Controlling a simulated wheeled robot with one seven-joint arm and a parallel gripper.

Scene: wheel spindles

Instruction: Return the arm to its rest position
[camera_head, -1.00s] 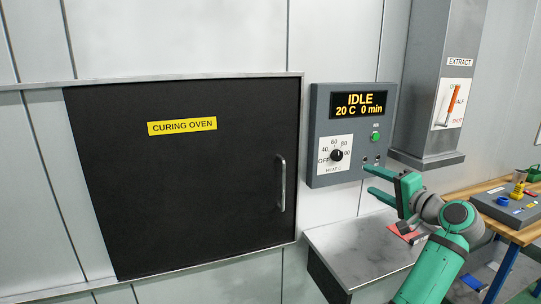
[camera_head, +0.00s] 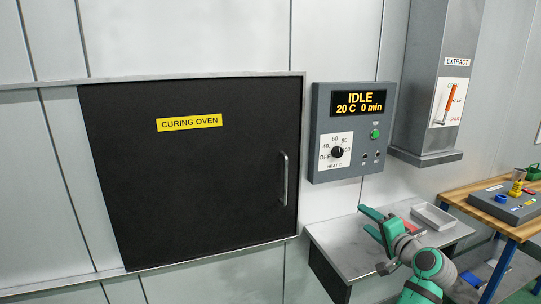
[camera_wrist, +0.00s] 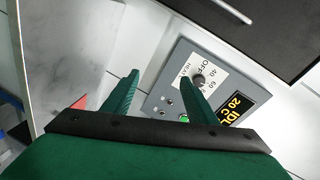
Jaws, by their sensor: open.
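My gripper (camera_head: 367,221) is green, open and empty, over the grey shelf below the oven's control panel. In the wrist view its two fingers (camera_wrist: 161,97) stand apart with nothing between them. They point toward the control panel (camera_wrist: 207,88), with a clear gap to it in the head view. My arm (camera_head: 428,268) is bent low at the right of the head view. The panel (camera_head: 352,130) reads IDLE, 20 C, 0 min. The black curing oven door (camera_head: 195,180) is shut.
The grey shelf (camera_head: 338,247) holds a shallow metal tray (camera_head: 433,217) and a red item (camera_head: 410,226) beside my gripper. The extract column (camera_head: 435,80) hangs to the right. A wooden bench (camera_head: 455,197) with a grey fixture stands at the far right.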

